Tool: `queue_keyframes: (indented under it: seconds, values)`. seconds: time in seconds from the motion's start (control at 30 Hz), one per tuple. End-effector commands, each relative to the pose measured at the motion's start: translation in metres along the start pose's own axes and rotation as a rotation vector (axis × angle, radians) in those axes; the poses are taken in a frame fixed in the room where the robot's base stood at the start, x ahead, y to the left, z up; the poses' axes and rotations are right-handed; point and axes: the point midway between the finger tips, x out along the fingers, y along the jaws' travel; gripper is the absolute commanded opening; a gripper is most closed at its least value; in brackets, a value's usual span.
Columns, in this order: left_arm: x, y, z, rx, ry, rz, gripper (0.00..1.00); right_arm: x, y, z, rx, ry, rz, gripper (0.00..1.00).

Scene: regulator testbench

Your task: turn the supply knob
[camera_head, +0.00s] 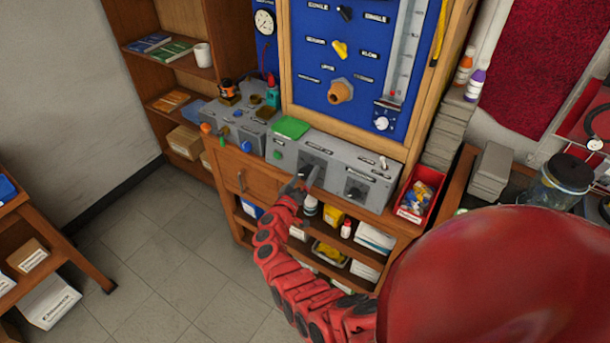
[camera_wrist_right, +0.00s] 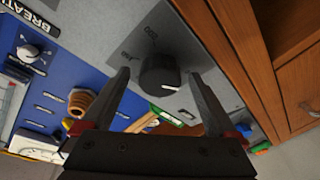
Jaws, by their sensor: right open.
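A round black knob (camera_wrist_right: 160,77) with a white pointer mark sits on a grey panel, with small lettering beside it, in the wrist view. I take it as the supply knob, though its label is not clearly readable. My right gripper (camera_wrist_right: 157,72) is open, with one finger on each side of the knob. I cannot tell whether the fingers touch it. In the head view my right gripper (camera_head: 303,180) is at the front of the grey control box (camera_head: 330,178) and partly hides the panel there. My left gripper is not in view.
Another black knob (camera_head: 356,190) is to the right on the same box. A red bin (camera_head: 420,193) stands at its right end. A green block (camera_head: 291,127) lies on top. A blue board (camera_head: 340,62) rises behind. Open floor (camera_head: 180,260) lies at left.

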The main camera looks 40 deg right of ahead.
Motion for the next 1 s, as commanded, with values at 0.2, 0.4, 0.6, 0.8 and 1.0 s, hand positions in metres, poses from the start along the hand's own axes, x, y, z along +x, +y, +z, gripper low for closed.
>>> queue_keyframes:
  seconds: [0.2, 0.4, 0.6, 0.8, 1.0]
  values:
    - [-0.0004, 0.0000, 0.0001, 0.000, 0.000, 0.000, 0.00, 0.0047, -0.0005, 0.0015, -0.002, -0.002, -0.001, 0.94]
    - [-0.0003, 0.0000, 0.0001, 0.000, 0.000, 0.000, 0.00, 0.0045, -0.0003, 0.0010, -0.001, -0.002, -0.001, 0.83]
    - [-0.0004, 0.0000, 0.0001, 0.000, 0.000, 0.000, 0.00, 0.0044, -0.0003, 0.0009, -0.001, -0.002, -0.001, 0.47]
    - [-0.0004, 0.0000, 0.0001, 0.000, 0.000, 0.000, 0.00, 0.0044, -0.0003, 0.0007, -0.001, -0.001, -0.001, 0.11]
    - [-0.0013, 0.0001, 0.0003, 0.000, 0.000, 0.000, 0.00, 0.0044, -0.0007, 0.0010, 0.008, -0.001, 0.001, 0.08]
